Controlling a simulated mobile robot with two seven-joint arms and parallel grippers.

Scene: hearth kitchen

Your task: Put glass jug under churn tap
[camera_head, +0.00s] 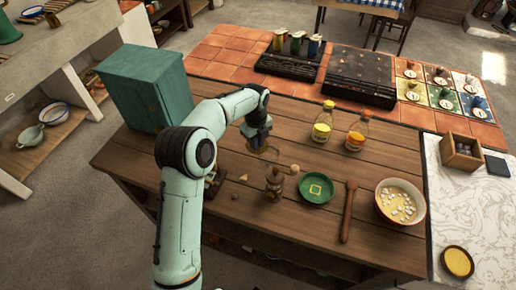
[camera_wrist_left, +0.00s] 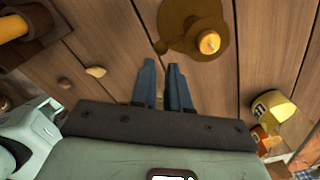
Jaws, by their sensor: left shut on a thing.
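My left gripper (camera_head: 262,147) reaches down over the middle of the wooden table. Its two blue fingers (camera_wrist_left: 165,66) are nearly together in the left wrist view, with only a narrow gap. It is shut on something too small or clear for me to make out. A round brown thing (camera_wrist_left: 183,38) with an orange knob lies just beyond the fingertips. I cannot make out a clear glass jug. No churn with a tap can be told for sure; a green vessel (camera_head: 8,30) is cut off at the top left. My right gripper is not in view.
Two bottles (camera_head: 322,124) stand to the right of my gripper. Nearer are a wooden mill (camera_head: 273,185), a green plate (camera_head: 329,196), a rolling pin (camera_head: 348,215) and a bowl (camera_head: 416,213). A teal box (camera_head: 135,90) stands at the table's left. Small lumps (camera_head: 243,178) lie about.

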